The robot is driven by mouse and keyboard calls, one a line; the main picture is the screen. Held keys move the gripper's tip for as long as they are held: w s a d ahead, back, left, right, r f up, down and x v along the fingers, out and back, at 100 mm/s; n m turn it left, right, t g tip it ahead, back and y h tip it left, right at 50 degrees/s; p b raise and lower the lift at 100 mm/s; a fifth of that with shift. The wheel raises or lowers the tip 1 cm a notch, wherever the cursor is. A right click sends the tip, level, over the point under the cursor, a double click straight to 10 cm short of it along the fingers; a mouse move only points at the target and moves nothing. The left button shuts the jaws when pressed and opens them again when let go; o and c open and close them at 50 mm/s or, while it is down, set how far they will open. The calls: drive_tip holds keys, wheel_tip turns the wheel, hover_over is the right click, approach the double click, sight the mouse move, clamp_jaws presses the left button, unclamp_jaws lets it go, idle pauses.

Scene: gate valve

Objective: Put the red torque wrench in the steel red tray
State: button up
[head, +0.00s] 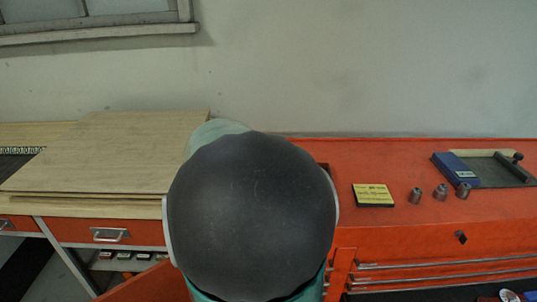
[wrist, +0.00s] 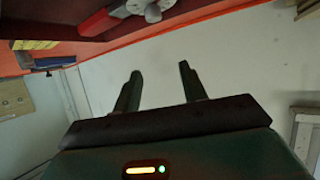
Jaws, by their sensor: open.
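A tool with a red handle and a grey metal head, which looks like the red torque wrench (wrist: 126,10), lies at the top edge of the wrist view on a dark red surface. Part of it is cut off by the frame. My gripper (wrist: 160,78) is open and empty, its two dark fingers apart and pointing toward the wrench without touching it. In the head view my arm hides the gripper and the wrench.
In the head view an orange-red workbench (head: 400,235) at right holds a yellow-and-black box (head: 373,195), several metal sockets (head: 440,192) and a blue box (head: 456,168). A wooden-topped bench (head: 105,150) with stacked boards stands at left. A pale wall (head: 330,70) is behind.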

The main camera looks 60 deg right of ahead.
drive_tip(key=w+a+r+n+t+y, duration=0.4)
drive_tip(key=w+a+t, duration=0.4)
drive_tip(key=a, duration=0.5)
drive_tip(key=w+a+r+n+t+y, duration=0.35)
drive_tip(key=w+a+n+t, duration=0.2)
drive_tip(key=w+a, duration=0.55)
drive_tip(key=s+a+f+n+y, duration=0.1)
drive_tip(key=s+a+n+y, duration=0.15)
drive_tip(key=a, duration=0.45)
drive_tip(key=s+a+n+y, duration=0.1)
drive_tip(key=a+n+y, duration=0.15)
drive_tip(key=a, duration=0.55)
drive_tip(key=s+a+f+n+g, duration=0.2)
drive_tip(key=s+a+f+g, duration=0.1)
drive_tip(key=s, duration=0.4)
drive_tip(key=s+a+f+n+g, duration=0.1)
drive_tip(key=s+a+f+g, duration=0.3)
drive_tip(key=s, duration=0.3)
drive_tip(key=shift+a+n, duration=0.15)
drive_tip(key=shift+n, duration=0.2)
drive_tip(key=shift+y, duration=0.25)
drive_tip(key=shift+c, duration=0.6)
